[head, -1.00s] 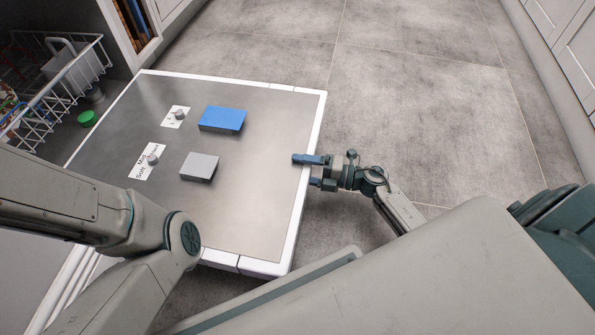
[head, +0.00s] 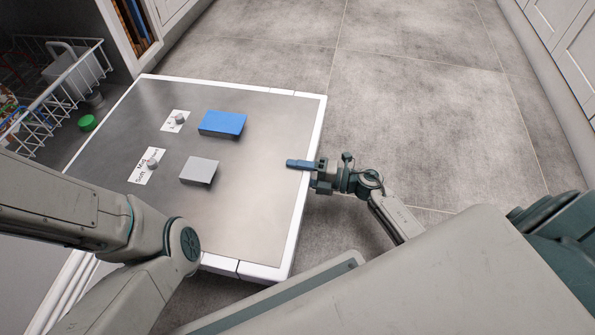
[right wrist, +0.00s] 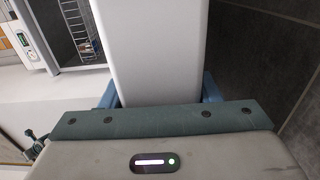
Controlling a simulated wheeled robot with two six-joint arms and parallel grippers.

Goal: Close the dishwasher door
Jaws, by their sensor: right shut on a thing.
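The dishwasher door (head: 240,228) is open and lies about level, its steel inner face up and a white rim around it. My right gripper (head: 298,165) is at the door's free edge on the right. One blue finger lies over the steel face; the other is hidden beneath. In the right wrist view the door (right wrist: 150,50) passes between the two blue fingers of my right gripper (right wrist: 158,92), which is shut on it. My left arm crosses the lower left of the head view; its gripper is not in view.
A blue block (head: 222,122) and a grey block (head: 199,170) are on the door's inner face, with two small knobs on white labels. A white wire rack (head: 60,90) and a green round thing (head: 88,123) are at the left. Grey tiled floor (head: 430,100) is clear beyond the door.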

